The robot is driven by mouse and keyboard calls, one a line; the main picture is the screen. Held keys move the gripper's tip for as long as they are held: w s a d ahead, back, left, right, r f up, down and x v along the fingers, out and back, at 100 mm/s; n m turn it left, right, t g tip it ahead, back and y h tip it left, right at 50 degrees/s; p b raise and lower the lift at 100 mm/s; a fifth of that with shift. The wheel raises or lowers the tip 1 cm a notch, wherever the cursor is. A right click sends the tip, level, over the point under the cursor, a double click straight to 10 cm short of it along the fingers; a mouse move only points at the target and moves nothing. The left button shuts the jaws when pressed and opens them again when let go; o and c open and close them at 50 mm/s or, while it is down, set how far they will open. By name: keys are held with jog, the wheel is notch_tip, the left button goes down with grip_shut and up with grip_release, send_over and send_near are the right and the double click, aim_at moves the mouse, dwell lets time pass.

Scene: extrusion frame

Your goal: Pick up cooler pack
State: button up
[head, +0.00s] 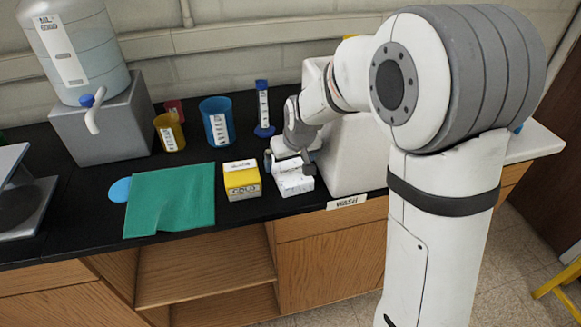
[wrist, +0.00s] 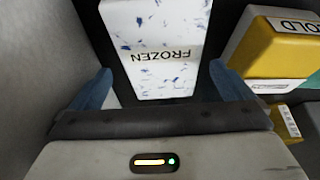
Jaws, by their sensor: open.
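A white block with blue specks, labelled FROZEN (wrist: 158,28), sits between the two blue fingertips of my gripper (wrist: 160,74) in the wrist view. In the head view this white block (head: 293,181) stands on the black counter under my gripper (head: 290,163). The gripper is open, with a finger on each side of the block; I cannot tell whether they touch it. A yellow and white block labelled COLD (head: 242,181) stands just left of it, and at the right in the wrist view (wrist: 275,45). The labels do not say which is the cooler pack.
A white basin (head: 350,160) with a WASH label stands close on the right. A green cloth (head: 170,200) lies left of the blocks. Behind are a yellow cup (head: 169,132), a blue cup (head: 217,122) and a blue cylinder (head: 263,108). The counter's front edge is near.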

jog(key=shift+x, duration=0.95)
jog(key=c, duration=1.3)
jog(key=shift+o, duration=0.2)
jog(key=shift+r, duration=0.1)
